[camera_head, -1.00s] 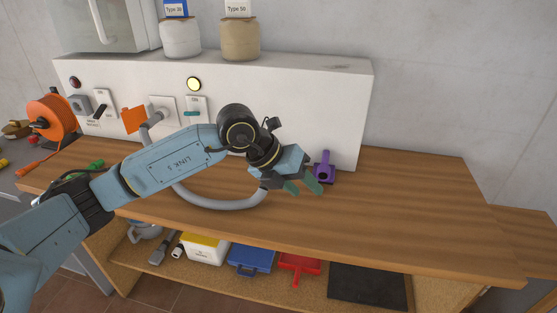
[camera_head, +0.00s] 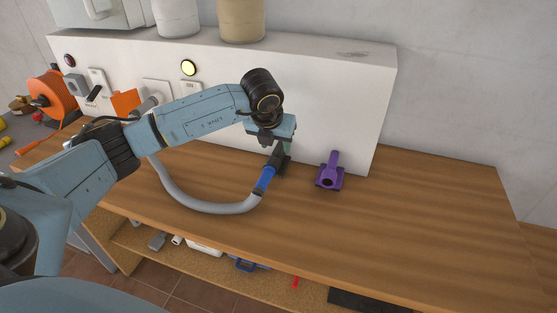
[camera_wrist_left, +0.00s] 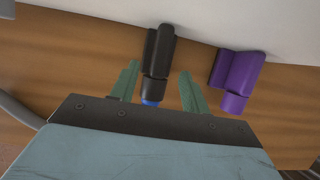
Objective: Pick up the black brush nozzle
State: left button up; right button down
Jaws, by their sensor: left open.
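The black brush nozzle (camera_head: 281,163) lies on the wooden worktop close to the white panel, on the end of a grey hose with a blue connector (camera_head: 265,179). In the left wrist view the black nozzle (camera_wrist_left: 158,62) lies between the two green fingertips of my left gripper (camera_wrist_left: 157,88), with gaps on both sides. My left gripper (camera_head: 276,146) is open, pointing down right above the nozzle, and hides part of it in the head view. My right gripper is in neither view.
The white panel (camera_head: 340,110) rises close behind. The grey hose (camera_head: 205,207) curves left. The worktop (camera_head: 420,215) is clear to the right.

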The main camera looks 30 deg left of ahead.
aim_at(277, 151)
pick_arm(q)
jog(key=shift+w+f, duration=0.2)
jog(key=shift+f, duration=0.4)
jog(key=x, duration=0.3)
jog(key=shift+w+a+f, duration=0.1)
jog(key=shift+w+f, duration=0.05)
jog(key=shift+f, duration=0.15)
jog(key=shift+w+f, duration=0.1)
jog(key=shift+f, duration=0.15)
jog(key=shift+c, duration=0.3)
grip_shut()
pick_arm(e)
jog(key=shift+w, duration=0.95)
